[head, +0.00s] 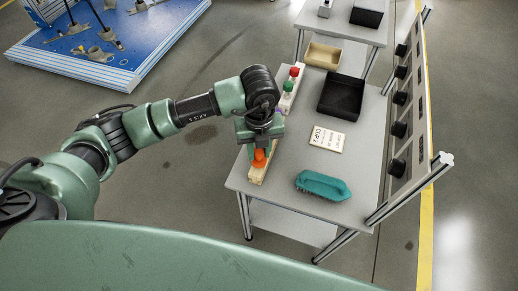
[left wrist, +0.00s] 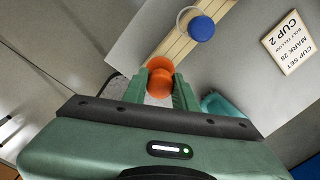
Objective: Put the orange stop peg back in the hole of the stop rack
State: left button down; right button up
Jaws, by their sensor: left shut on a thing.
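My left gripper (head: 260,150) is shut on the orange stop peg (head: 259,159), over the near left edge of the table. In the left wrist view the peg (left wrist: 160,66) sits between the two fingers (left wrist: 160,92). I cannot tell whether the orange peg touches the rack. The hole under it is hidden.
A panel with black knobs (head: 398,120) stands along the right edge.

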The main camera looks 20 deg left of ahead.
pick_arm(q)
jog(key=shift+f+b, duration=0.75)
jog(key=shift+f, duration=0.25)
jog(key=c, duration=1)
grip_release()
jog(key=shift+r, duration=0.1)
jog(key=shift+c, duration=0.2)
notch_tip(320, 180, up, 8)
jog(key=shift+f, duration=0.1)
